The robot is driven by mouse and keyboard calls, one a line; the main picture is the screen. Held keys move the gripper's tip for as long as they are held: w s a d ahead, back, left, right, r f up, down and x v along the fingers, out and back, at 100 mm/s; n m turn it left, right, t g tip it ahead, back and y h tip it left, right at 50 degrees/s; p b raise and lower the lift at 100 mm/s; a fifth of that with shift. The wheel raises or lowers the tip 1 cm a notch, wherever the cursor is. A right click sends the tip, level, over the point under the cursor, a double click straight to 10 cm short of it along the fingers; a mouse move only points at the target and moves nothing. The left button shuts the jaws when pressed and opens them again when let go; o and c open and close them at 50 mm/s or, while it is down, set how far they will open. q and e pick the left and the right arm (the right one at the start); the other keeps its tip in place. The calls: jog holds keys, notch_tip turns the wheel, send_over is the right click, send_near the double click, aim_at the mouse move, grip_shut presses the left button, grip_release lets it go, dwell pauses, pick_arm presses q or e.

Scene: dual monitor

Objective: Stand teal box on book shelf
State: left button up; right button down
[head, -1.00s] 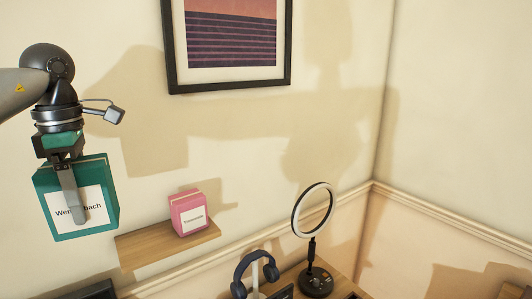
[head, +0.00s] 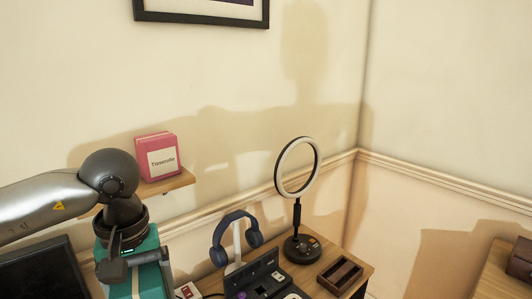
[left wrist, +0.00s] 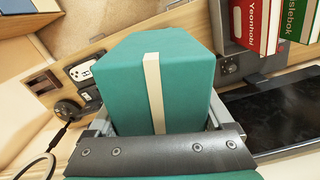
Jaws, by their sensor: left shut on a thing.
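The teal box (head: 150,285) is in my left gripper (head: 132,262), low in the head view, in front of and below the wooden wall shelf (head: 176,187). The arm and gripper hide part of the box, and its lower end is cut off. In the left wrist view the teal box (left wrist: 190,85), with a pale strip down it, fills the middle between the fingers. A pink box (head: 157,158) stands upright on the wall shelf. Red and green books (left wrist: 265,22) stand at the top right of the left wrist view. My right gripper is not in view.
A headphone stand with blue headphones (head: 222,240), a ring light (head: 297,185) and a small wooden tray (head: 340,274) are on the desk to the right of the box. A dark screen (head: 45,268) is at the lower left. A framed picture (head: 200,19) hangs above.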

pick_arm(q)
jog(key=s+d+f+m+b, duration=0.1)
jog(key=f, duration=0.1)
jog(key=s+d+f+m+b, duration=0.1)
jog(key=f+m, duration=0.1)
jog(key=s+d+f+m+b, duration=0.1)
jog(key=f, duration=0.1)
jog(key=shift+s+d+f+m, duration=0.25)
jog(key=shift+d+m, duration=0.05)
jog(key=shift+s+d+f, duration=0.2)
jog(key=shift+a, duration=0.1)
